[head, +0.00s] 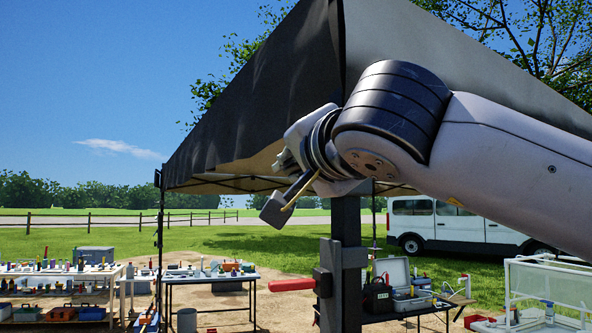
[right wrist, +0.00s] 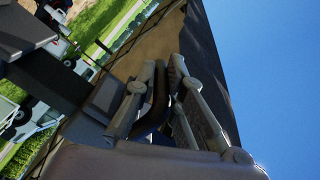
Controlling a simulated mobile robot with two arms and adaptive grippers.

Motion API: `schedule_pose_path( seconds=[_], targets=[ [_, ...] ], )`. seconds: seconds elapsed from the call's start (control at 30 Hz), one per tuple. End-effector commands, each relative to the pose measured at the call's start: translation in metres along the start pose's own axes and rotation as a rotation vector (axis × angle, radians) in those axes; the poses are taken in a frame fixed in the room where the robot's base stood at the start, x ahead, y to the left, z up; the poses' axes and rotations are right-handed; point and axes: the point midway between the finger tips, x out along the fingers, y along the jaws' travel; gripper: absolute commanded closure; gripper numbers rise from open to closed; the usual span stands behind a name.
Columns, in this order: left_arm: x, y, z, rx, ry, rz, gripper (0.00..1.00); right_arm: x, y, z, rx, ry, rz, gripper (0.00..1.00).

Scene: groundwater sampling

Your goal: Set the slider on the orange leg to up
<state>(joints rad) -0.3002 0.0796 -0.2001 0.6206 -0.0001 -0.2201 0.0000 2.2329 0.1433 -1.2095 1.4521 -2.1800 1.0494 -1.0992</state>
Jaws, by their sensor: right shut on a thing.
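A dark upright leg (head: 347,240) stands in front of me under the corner of the black canopy. A block (head: 324,282) with a red-orange handle (head: 292,285) pointing left sits low on it. My right gripper (head: 296,180) is at the leg's top, partly hidden by its wrist. A grey block (head: 277,210) on a brass-coloured bar shows just below it. In the right wrist view my fingers (right wrist: 169,70) are close together around a dark part beside a grey block (right wrist: 105,95). I cannot tell whether this part is the slider. My left gripper is not in view.
The black canopy (head: 250,110) hangs close above and behind my right gripper. Tables with bottles and tools (head: 70,268) stand at the left. An open case (head: 395,275) lies on a table right of the leg. A white van (head: 450,225) is parked behind.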

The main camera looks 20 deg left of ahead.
Motion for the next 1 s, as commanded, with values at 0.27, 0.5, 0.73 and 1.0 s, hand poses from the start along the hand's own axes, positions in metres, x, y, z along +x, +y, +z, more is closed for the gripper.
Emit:
schedule_pose_path(
  seconds=[0.27,0.5,0.73,1.0],
  targets=[
    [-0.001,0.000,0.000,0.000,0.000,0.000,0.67,-0.003,-0.007,-0.008,0.002,0.014,-0.017,0.73],
    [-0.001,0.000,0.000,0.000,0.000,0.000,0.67,-0.002,-0.005,-0.005,0.001,0.010,-0.011,0.69],
    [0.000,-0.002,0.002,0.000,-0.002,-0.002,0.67,-0.009,-0.004,-0.004,0.000,0.008,-0.011,0.69],
    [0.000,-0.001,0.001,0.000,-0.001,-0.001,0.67,-0.062,-0.004,-0.005,-0.002,0.010,-0.014,0.69]
  ],
)
